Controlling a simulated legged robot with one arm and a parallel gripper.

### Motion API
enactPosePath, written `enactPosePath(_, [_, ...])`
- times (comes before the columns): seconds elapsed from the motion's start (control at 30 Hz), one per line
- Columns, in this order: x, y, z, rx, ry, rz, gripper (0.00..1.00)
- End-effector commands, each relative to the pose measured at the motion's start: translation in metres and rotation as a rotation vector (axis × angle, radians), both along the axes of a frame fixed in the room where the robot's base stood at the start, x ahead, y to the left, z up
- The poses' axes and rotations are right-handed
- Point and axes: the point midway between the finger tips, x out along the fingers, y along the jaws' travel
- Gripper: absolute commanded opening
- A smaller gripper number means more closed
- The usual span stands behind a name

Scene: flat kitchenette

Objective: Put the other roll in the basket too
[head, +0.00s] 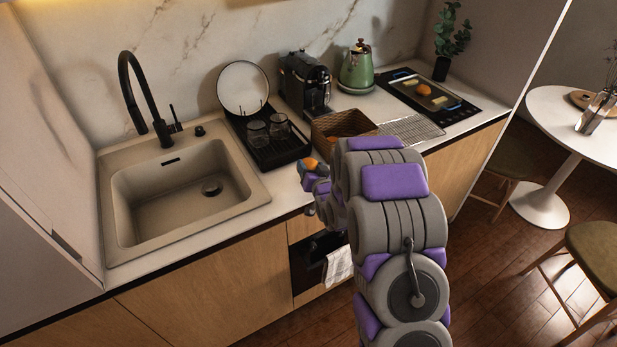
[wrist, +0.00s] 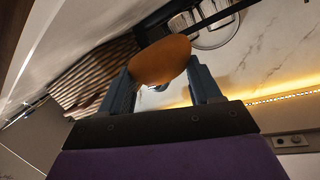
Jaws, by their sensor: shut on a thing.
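An orange-brown roll (head: 310,163) is held between the fingers of my gripper (head: 314,169) in the head view. The wrist view shows the roll (wrist: 160,61) close up between the two blue-grey fingers of my gripper (wrist: 163,85). The brown basket (head: 321,142) stands on the counter just behind and to the right of my gripper. My arm covers part of its front, and I cannot make out clearly what lies in it. A ribbed brown surface at the left of the wrist view looks like the basket (wrist: 95,75).
A black dish rack (head: 278,153) with glasses and a plate stands left of the basket, beside the sink (head: 190,190). A coffee machine (head: 305,82) and green kettle (head: 357,68) stand behind. A wire rack (head: 412,129) and a cooktop (head: 450,107) with food on a tray lie right.

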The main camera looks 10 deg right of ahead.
Motion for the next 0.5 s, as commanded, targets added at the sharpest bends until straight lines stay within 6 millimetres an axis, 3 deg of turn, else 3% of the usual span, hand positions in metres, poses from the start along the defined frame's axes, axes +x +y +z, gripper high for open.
enactPosePath(0.17, [0.009,0.007,-0.003,-0.002,-0.002,0.0,0.33])
enactPosePath(0.4, [0.009,0.009,-0.033,-0.004,0.003,0.001,0.33])
enactPosePath(0.5, [0.009,0.008,-0.037,-0.003,0.0,0.0,0.33])
